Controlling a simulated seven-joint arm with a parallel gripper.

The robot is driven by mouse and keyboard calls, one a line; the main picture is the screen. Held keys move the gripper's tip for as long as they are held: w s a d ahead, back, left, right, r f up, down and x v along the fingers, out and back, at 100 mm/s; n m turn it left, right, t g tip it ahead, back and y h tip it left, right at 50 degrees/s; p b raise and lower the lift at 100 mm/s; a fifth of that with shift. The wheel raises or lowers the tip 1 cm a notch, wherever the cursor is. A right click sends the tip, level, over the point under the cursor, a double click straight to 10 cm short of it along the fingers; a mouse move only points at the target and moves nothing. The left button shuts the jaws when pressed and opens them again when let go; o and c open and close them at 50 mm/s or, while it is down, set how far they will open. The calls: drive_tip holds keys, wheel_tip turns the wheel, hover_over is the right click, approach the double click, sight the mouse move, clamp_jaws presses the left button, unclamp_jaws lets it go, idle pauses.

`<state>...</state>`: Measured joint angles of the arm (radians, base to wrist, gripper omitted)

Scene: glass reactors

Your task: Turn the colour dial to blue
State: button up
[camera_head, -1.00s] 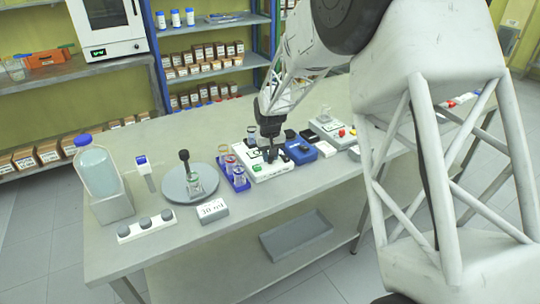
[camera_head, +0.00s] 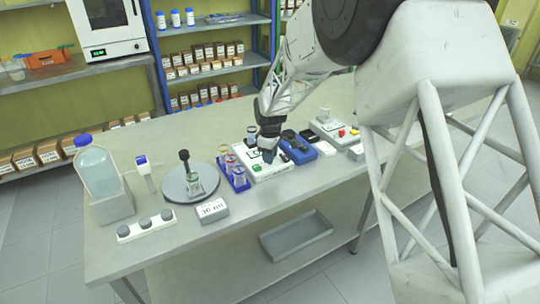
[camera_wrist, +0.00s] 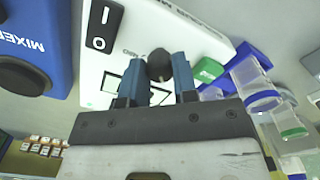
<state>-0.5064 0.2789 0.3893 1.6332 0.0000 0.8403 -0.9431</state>
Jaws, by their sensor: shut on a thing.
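The colour dial (camera_wrist: 159,63) is a small dark round knob on a white box (camera_wrist: 118,62), in the wrist view. My gripper (camera_wrist: 164,78) has its two blue fingers on either side of the knob and is shut on it. A black rocker switch (camera_wrist: 100,27), a green button (camera_wrist: 207,70) and a dark-framed display, partly hidden by the fingers, are on the same box. In the head view my gripper (camera_head: 268,154) is down on the white box (camera_head: 270,175) and hides the dial. I cannot read the dial's setting.
A blue mixer (camera_head: 299,150) stands close on the right of the box. A blue rack (camera_head: 240,184) with vials is close on the left. A round grey plate (camera_head: 174,190) with a beaker lies further left. The bench front is mostly clear.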

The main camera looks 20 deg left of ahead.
drive_tip(key=shift+n, duration=0.7)
drive_tip(key=o, duration=0.9)
drive_tip(key=shift+r, duration=0.1)
drive_tip(key=shift+r, duration=3.85)
